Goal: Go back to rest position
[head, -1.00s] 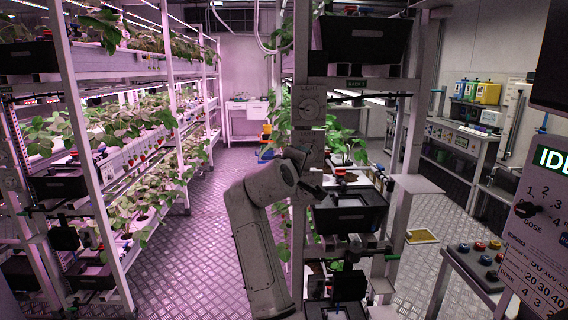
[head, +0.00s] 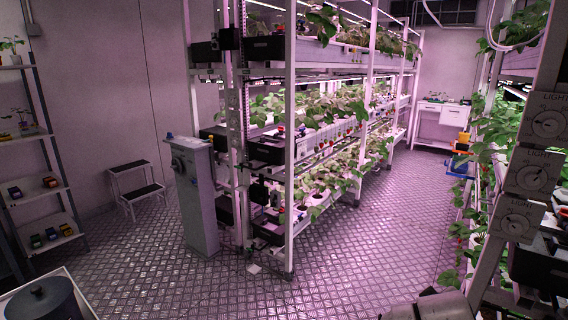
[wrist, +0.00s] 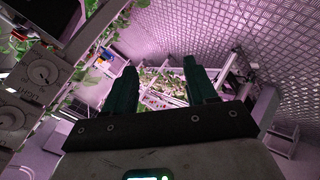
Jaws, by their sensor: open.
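My gripper (wrist: 162,90) shows in the wrist view, with two dark green fingers standing apart and nothing between them. Beyond the fingers, the wrist view looks over the room at a steep tilt, with a planted rack (wrist: 165,85) in the distance. In the head view only a grey piece of my arm (head: 430,306) shows at the bottom right edge. The fingers are out of that view.
The berry rack (head: 290,160) stands in the middle, with a grey cabinet (head: 195,195) before it. A step stool (head: 137,187) and a shelf (head: 45,190) are at left. Light dials (head: 533,172) are on a post at right. The metal floor (head: 370,240) is clear between.

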